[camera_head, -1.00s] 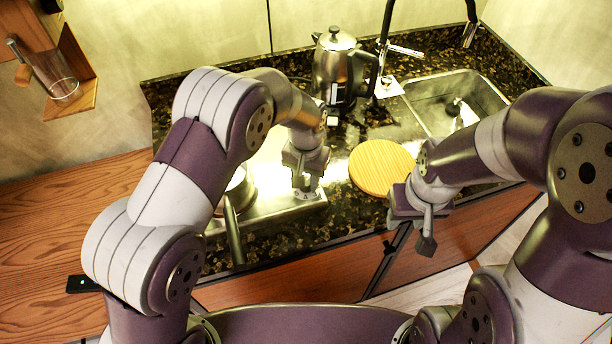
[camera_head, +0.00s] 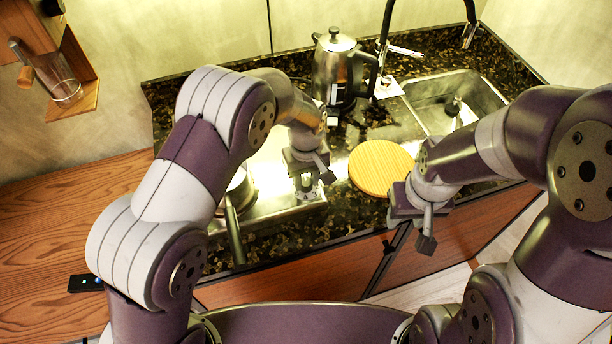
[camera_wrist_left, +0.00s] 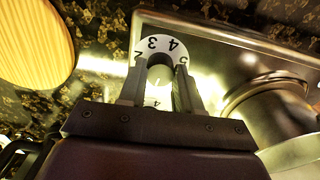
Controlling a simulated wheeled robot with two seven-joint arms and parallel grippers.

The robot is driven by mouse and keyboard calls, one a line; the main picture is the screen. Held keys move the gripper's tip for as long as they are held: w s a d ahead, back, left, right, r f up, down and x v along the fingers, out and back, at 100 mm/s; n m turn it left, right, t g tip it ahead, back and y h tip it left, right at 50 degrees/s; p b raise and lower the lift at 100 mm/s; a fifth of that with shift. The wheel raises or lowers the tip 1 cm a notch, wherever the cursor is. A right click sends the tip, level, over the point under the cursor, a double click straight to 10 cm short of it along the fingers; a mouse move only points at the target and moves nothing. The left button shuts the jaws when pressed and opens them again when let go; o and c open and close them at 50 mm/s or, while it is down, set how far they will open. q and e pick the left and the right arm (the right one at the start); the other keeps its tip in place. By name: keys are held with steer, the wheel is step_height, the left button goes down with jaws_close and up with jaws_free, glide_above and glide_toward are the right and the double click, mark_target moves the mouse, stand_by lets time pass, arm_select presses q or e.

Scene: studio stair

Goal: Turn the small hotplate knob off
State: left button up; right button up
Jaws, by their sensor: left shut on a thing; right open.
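The steel hotplate (camera_head: 279,207) lies on the dark speckled counter, with a white numbered dial (camera_head: 308,195) at its right front. The left wrist view shows the dial (camera_wrist_left: 163,45) close up, with the numbers 2 to 5 readable. My left gripper (camera_head: 311,175) is over the dial. In the left wrist view, the two fingers of this gripper (camera_wrist_left: 159,84) are shut on the small knob (camera_wrist_left: 158,97) at the dial's middle; the fingers partly hide it. My right gripper (camera_head: 430,222) is open and empty over the counter's front edge, away from the hotplate.
A pot (camera_head: 240,190) with a long handle stands on the hotplate, left of my left gripper. A round wooden board (camera_head: 381,168) lies to the right. A steel kettle (camera_head: 337,72) stands behind, and a sink (camera_head: 480,97) is at the back right.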

mark_target(306, 181)
arm_select(q)
steer(key=shift+n, duration=1)
steer(key=shift+r, duration=0.1)
steer(key=o, duration=1)
steer(key=shift+o, duration=0.2)
step_height(306, 181, up, 7)
steer(key=shift+r+b, duration=0.15)
steer(key=shift+b, duration=0.7)
step_height(306, 181, up, 5)
steer(key=shift+r+p, duration=0.2)
steer(key=shift+p, duration=1)
